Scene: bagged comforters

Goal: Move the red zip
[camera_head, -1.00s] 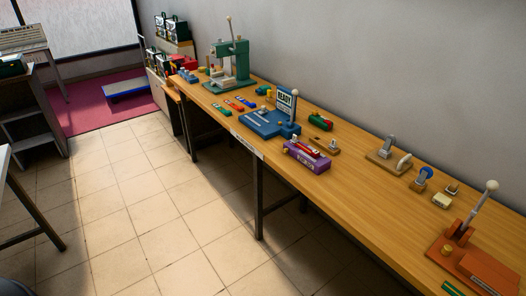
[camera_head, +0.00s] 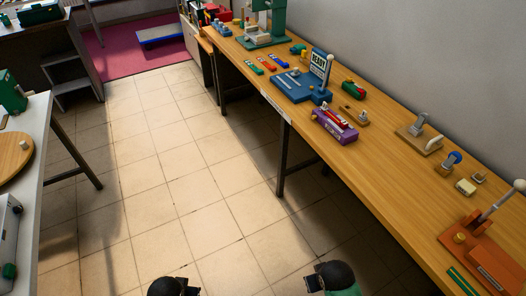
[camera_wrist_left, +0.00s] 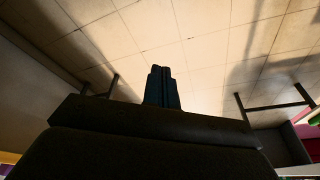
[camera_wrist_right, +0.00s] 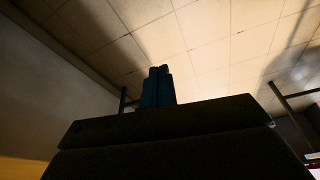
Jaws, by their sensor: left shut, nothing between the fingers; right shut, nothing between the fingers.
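Three small strips lie in a row on the wooden bench: a green one (camera_head: 252,71), a red one (camera_head: 267,66) that looks like the red zip, and a blue one (camera_head: 280,62). They are left of the blue fixture with the READY sign (camera_head: 318,62). Another red piece (camera_head: 334,116) sits on a purple block (camera_head: 335,128). My left gripper (camera_wrist_left: 162,70) is shut and empty, over floor tiles. My right gripper (camera_wrist_right: 158,70) is also shut and empty over floor. Both wrists show at the bottom of the head view, well short of the strips.
The long wooden bench (camera_head: 385,150) runs along the right wall, with a green press (camera_head: 270,22) at its far end and an orange lever tool (camera_head: 485,245) near. A white table (camera_head: 40,150) stands at left. Tiled floor (camera_head: 165,160) between is clear.

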